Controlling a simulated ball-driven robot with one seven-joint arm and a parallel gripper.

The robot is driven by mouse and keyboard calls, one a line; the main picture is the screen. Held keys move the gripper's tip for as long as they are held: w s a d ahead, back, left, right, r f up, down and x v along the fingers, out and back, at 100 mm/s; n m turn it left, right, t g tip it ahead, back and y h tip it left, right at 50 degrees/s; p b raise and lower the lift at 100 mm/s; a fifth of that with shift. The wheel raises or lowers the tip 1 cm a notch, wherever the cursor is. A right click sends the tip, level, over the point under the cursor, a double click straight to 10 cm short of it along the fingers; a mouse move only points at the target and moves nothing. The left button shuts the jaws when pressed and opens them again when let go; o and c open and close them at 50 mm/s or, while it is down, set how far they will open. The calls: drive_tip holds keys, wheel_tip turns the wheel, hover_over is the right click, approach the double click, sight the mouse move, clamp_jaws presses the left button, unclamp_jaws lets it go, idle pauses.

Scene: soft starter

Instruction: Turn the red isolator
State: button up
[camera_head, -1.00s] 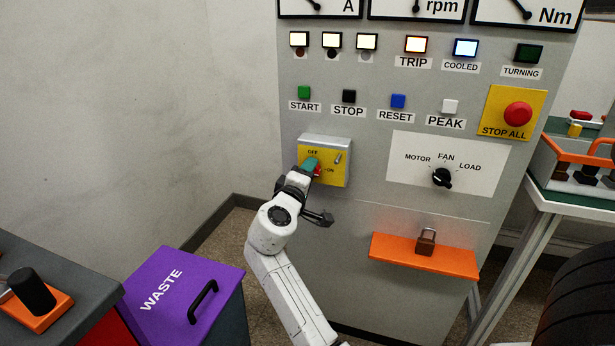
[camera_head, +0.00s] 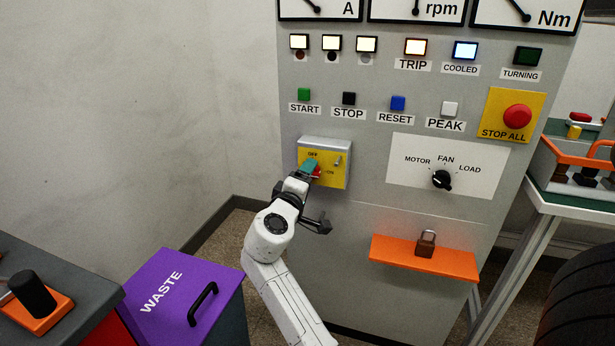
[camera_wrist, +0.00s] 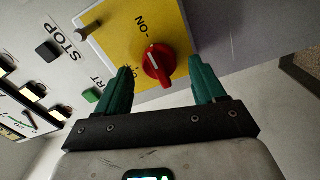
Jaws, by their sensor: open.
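The red isolator (camera_wrist: 158,68) is a round knob with a white mark on a yellow plate (camera_wrist: 112,40). In the wrist view the mark lies on the side towards the ON lettering; the other lettering is partly hidden by a finger. My gripper (camera_wrist: 161,72) is open, its two green fingers on either side of the knob, with gaps visible. I cannot tell how deep the fingertips reach around it. In the head view my gripper (camera_head: 309,168) is at the plate and covers part of the red isolator (camera_head: 317,172).
A small silver toggle (camera_head: 337,160) sits on the plate near the knob. The selector (camera_head: 441,179), the orange shelf (camera_head: 420,256) with a padlock (camera_head: 426,243) and the STOP ALL button (camera_head: 517,116) are to the right. A purple waste bin (camera_head: 170,300) stands lower left.

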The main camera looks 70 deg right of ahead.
drive_tip(key=a, duration=0.9)
drive_tip(key=shift+s+a+p, duration=0.15)
drive_tip(key=shift+s+p, duration=0.2)
drive_tip(key=shift+p, duration=0.1)
drive_tip(key=s+a+f+y, duration=0.4)
drive_tip(key=a+f, duration=0.1)
drive_tip(key=f, duration=0.3)
drive_tip(key=s+a+f+t+y, duration=0.1)
drive_tip(key=s+a+f+y, duration=0.2)
drive_tip(key=a+f+y, duration=0.35)
drive_tip(key=s+a+f+y, duration=0.3)
drive_tip(key=s+a+f, duration=0.1)
drive_tip(key=f, duration=0.5)
drive_tip(key=s+a+f+n+g+y, duration=0.1)
drive_tip(key=s+a+f+y, duration=0.2)
drive_tip(key=s+a+y, duration=0.5)
wheel_tip(320, 180, up, 19)
drive_tip(key=w+a+h+p, duration=0.1)
drive_tip(key=w+h+p, duration=0.1)
drive_tip(key=p, duration=1.7)
drive_tip(key=shift+a+h+p, duration=0.15)
drive_tip(key=shift+h+p, duration=0.2)
drive_tip(key=shift+h, duration=0.5)
drive_tip(key=shift+w+f, duration=0.1)
